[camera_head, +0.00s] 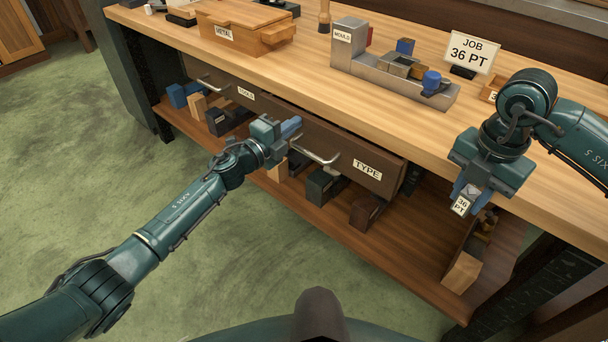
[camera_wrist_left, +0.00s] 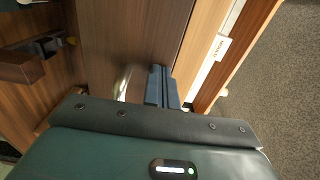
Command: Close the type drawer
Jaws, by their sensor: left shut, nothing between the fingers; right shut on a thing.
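The type drawer (camera_head: 345,157) is the dark brown front with a TYPE label, under the bench's front edge. Its front appears to stand slightly forward at the right end; I cannot tell the exact gap. Its metal handle (camera_head: 316,154) also shows in the left wrist view (camera_wrist_left: 122,82). My left gripper (camera_head: 291,126) is shut and empty at the drawer's left part, left of the handle. In the left wrist view its fingers (camera_wrist_left: 161,84) point at the brown front; contact is unclear. My right gripper (camera_head: 468,193) is shut on a small block labelled 36 PT (camera_head: 461,205), held in front of the bench.
The tools drawer (camera_head: 260,102) is left of the type drawer. A lower shelf (camera_head: 400,245) holds several blocks. Green floor lies in front.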

